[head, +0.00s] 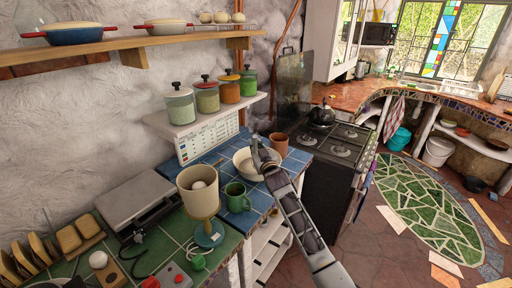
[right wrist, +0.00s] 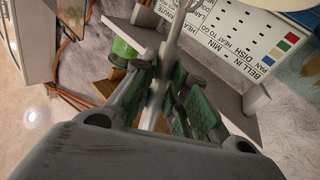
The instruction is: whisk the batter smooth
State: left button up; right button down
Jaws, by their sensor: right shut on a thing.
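A cream bowl (head: 243,165) stands on the blue tiled counter (head: 262,199) near its back end. My right gripper (head: 262,158) is over the right side of the bowl and hides part of it. In the right wrist view its green-padded fingers (right wrist: 166,92) are shut on a thin pale grey rod (right wrist: 178,20), which looks like the whisk's handle. My left gripper is not in view.
A green mug (head: 237,197) and a terracotta cup (head: 278,145) stand close to the bowl. A cream container (head: 198,196) on a blue-based stand is nearer. A shelf with lidded jars (head: 206,95) hangs behind. The stove (head: 336,138) is to the right.

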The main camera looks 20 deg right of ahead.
aim_at(255, 136)
jog(key=shift+s+a+r+p, duration=0.2)
jog(key=shift+s+r+p, duration=0.25)
jog(key=shift+r+p, duration=0.8)
jog(key=shift+s+a+r+p, duration=0.15)
jog(key=shift+s+r+p, duration=0.35)
jog(key=shift+r+p, duration=0.75)
jog(key=shift+s+a+r+p, duration=0.2)
jog(key=shift+s+r+p, duration=0.25)
jog(key=shift+r+p, duration=0.75)
jog(key=shift+s+a+r, duration=0.15)
jog(key=shift+s+r, duration=0.1)
jog(key=shift+r, duration=0.35)
jog(key=shift+s+a+r, duration=0.1)
jog(key=shift+s+r, duration=0.15)
jog(key=shift+r, duration=0.45)
jog(key=shift+r, duration=1.95)
jog(key=shift+d, duration=0.15)
